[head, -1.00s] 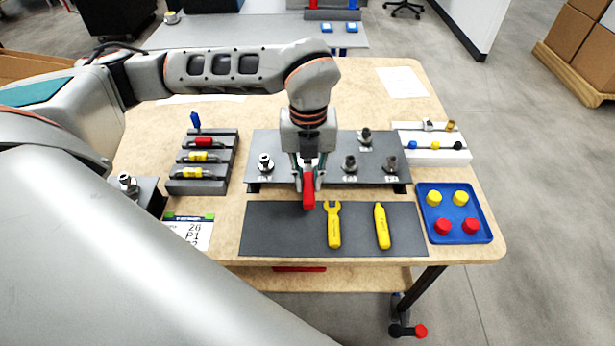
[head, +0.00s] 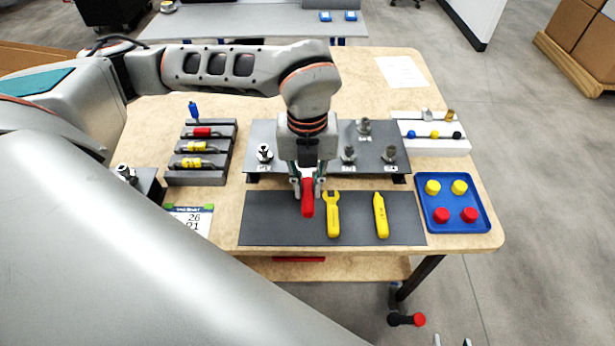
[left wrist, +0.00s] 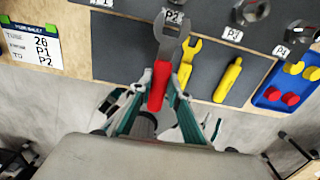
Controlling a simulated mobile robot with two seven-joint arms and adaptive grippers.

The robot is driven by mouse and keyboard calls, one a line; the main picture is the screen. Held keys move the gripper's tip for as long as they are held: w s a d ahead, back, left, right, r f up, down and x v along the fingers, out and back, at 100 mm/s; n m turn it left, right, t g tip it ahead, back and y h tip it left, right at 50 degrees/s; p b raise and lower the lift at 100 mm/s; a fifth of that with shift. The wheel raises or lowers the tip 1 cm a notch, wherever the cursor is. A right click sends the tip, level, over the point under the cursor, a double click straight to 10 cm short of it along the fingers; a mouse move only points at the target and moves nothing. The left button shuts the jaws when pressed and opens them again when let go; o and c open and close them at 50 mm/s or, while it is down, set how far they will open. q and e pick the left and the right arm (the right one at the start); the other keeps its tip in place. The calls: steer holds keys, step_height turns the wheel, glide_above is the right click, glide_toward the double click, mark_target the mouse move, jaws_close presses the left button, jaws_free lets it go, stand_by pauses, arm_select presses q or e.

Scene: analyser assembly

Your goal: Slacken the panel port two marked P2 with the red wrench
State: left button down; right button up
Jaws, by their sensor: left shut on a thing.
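My left gripper (head: 307,178) is shut on the red wrench (head: 307,200). In the left wrist view the wrench's red handle (left wrist: 159,86) sits between the fingers, its steel open jaw pointing away, over the small P2 label (left wrist: 172,15). The P2 port itself is hidden behind my gripper in the head view, and I cannot tell whether the jaw touches it. Other ports stand on the grey panel (head: 285,172): one at left (head: 264,153), several at right (head: 349,154). My right gripper (head: 452,342) barely shows at the bottom edge, its tips apart.
Two yellow tools (head: 333,214) lie on the dark mat (head: 280,235) just right of the red wrench. A blue tray (head: 455,238) with caps is at right, a tool rack (head: 228,150) at left. A card (head: 190,222) reads 28, P1, P2 in the wrist view.

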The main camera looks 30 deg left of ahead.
mark_target(308, 201)
arm_select(q)
steer(key=shift+s+d+r, duration=0.1)
stand_by(0.3)
steer(key=shift+s+d+r+p, duration=0.3)
steer(key=shift+s+d+r, duration=0.1)
steer(key=shift+s+r, duration=0.15)
steer(key=shift+s+d+r+p, duration=0.35)
steer(key=shift+s+r, duration=0.1)
steer(key=shift+s, duration=0.2)
step_height(308, 201, up, 7)
steer(key=p, duration=0.3)
steer(key=shift+f, duration=0.1)
